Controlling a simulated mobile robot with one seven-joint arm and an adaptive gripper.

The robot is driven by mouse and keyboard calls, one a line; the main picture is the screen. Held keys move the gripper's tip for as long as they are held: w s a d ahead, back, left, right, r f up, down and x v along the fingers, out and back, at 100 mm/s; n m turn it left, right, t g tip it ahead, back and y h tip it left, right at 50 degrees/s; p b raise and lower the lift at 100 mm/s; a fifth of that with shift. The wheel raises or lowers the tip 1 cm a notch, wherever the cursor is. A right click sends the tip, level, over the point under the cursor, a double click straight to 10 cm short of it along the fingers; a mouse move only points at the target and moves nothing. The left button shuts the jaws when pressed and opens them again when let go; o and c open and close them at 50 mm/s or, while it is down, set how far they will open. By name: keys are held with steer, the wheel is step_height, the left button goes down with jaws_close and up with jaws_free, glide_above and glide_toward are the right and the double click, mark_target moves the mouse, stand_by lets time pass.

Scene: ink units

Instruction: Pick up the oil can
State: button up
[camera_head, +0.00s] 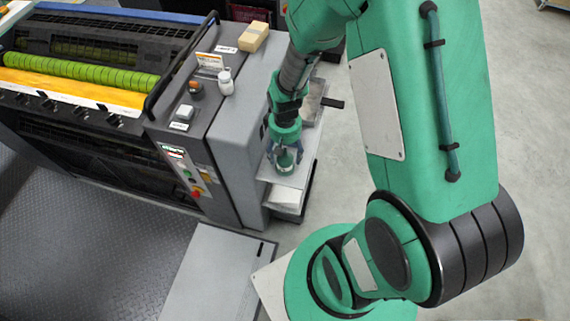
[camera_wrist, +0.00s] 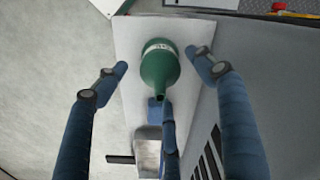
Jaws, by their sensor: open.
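The oil can (camera_wrist: 160,66) is a green bottle with a pale label band and a narrow spout, seen from above in the wrist view. It stands on a light grey shelf (camera_wrist: 128,45) at the side of the machine. In the head view, the can (camera_head: 287,160) shows small below my wrist, partly hidden by the fingers. My gripper (camera_wrist: 157,66) is open, with blue fingers on the left and right of the can and a third finger near its spout. Gaps show between the side fingers and the can; whether the third finger touches it I cannot tell.
The grey press (camera_head: 215,130) stands close left of the shelf. On its top are a white bottle (camera_head: 226,82), a tan block (camera_head: 253,37) and a small sign. A metal tray (camera_wrist: 148,150) lies farther along the shelf. Open floor (camera_head: 530,130) lies to the right.

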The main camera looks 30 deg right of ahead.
mark_target(285, 160)
steer(key=shift+f+b, duration=0.75)
steer(key=shift+f, duration=1.9)
steer(key=shift+c, duration=0.3)
steer(key=c, duration=1.6)
steer(key=shift+o, duration=0.2)
